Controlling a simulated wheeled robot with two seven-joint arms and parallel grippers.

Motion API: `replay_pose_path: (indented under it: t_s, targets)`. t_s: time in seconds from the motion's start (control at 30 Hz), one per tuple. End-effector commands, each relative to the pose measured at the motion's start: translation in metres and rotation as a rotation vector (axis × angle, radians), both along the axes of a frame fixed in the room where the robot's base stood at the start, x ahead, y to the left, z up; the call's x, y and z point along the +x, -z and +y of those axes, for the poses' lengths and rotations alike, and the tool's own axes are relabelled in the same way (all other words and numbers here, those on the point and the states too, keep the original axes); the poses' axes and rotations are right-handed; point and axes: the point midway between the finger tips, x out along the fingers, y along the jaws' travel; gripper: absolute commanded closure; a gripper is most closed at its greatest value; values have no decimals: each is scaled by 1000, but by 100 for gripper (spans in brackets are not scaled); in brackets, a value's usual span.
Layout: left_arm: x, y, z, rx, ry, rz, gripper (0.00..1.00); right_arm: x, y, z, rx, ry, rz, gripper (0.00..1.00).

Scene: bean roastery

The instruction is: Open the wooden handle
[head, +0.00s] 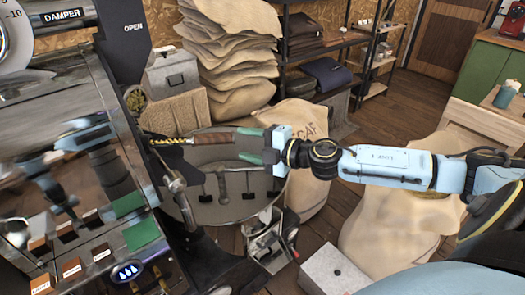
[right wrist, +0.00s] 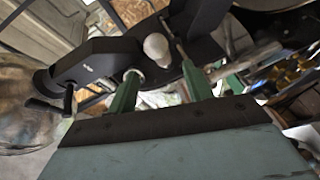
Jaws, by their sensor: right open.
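The brown wooden handle (head: 212,138) sticks out to the right from the front of the roaster, with a brass-coloured part at its left end. My right gripper (head: 239,146) comes in from the right with its green fingers apart. The handle's free end is near the fingertips, close to the upper finger; I cannot tell whether they touch. In the right wrist view, a pale rounded knob (right wrist: 156,46), seemingly the handle's end, shows beyond the gap between the green fingers (right wrist: 160,80). My left gripper is not in view.
The shiny roaster panel (head: 90,130) stands at the left and mirrors an arm. A metal lever (head: 178,195) hangs below the handle. The round cooling tray (head: 235,205) lies underneath. Stacked sacks (head: 230,55) stand behind, and a full sack (head: 300,120) is near my gripper.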

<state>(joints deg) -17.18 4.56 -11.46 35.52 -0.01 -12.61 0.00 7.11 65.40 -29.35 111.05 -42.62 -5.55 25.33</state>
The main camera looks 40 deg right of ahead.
Motion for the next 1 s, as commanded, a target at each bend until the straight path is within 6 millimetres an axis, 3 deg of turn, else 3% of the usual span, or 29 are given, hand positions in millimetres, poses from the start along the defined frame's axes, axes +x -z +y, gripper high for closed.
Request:
replay_pose_path:
  t_s: [0.4,1.0]
  targets:
    - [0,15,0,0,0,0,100,-30,-3,-14,-1,-2,3,49]
    - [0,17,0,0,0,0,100,-35,-6,-16,-2,-2,0,49]
